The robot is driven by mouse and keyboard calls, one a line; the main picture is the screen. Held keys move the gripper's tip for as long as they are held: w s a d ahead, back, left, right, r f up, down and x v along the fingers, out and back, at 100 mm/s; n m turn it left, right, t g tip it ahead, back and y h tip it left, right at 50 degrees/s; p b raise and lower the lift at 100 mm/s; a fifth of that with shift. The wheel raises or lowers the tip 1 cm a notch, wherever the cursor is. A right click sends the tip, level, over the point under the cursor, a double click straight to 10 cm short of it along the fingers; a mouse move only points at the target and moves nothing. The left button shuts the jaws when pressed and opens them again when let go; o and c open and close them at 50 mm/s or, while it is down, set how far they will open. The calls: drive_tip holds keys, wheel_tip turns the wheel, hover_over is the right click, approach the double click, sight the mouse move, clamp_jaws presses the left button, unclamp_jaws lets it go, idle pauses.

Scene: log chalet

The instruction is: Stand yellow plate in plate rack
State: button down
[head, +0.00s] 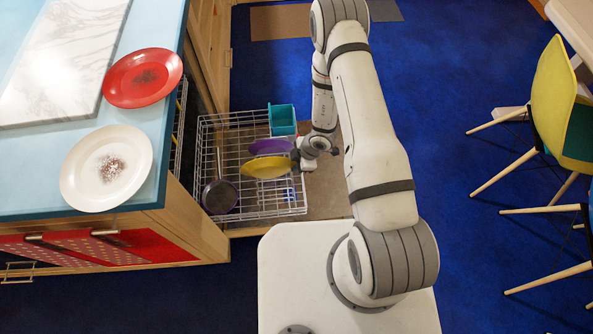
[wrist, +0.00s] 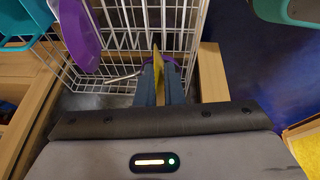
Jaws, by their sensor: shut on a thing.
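The yellow plate (head: 266,167) is over the white wire plate rack (head: 240,133), in front of a purple plate (head: 270,146). My gripper (head: 297,158) is at the yellow plate's right edge. In the wrist view the plate (wrist: 157,60) shows as a thin, edge-on strip between the two fingers of my gripper (wrist: 160,78), which are shut on it. The purple plate (wrist: 80,35) is to the left there. I cannot tell whether the yellow plate's lower edge touches the wires.
A teal container (head: 282,119) is at the rack's back right and a dark pan (head: 219,197) at its front left. A red plate (head: 143,78) and a white plate (head: 106,168), both soiled, lie on the blue counter (head: 45,155). Chairs (head: 562,110) stand far right.

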drive_tip(key=shift+s+d+f+m+g, duration=0.15)
drive_tip(key=shift+s+f+g, duration=0.1)
drive_tip(key=shift+f, duration=0.5)
drive_tip(key=shift+s+d+f+m+g, duration=0.15)
drive_tip(key=shift+s+f+g, duration=0.1)
drive_tip(key=shift+f, duration=0.45)
wheel_tip(320, 180, down, 14)
drive_tip(key=b, duration=1.1)
drive_tip(key=shift+f+b, duration=0.25)
drive_tip(key=shift+b, duration=0.15)
drive_tip(key=c, duration=1.5)
unclamp_jaws()
drive_tip(key=shift+p+v, duration=0.85)
drive_tip(key=shift+v, duration=3.1)
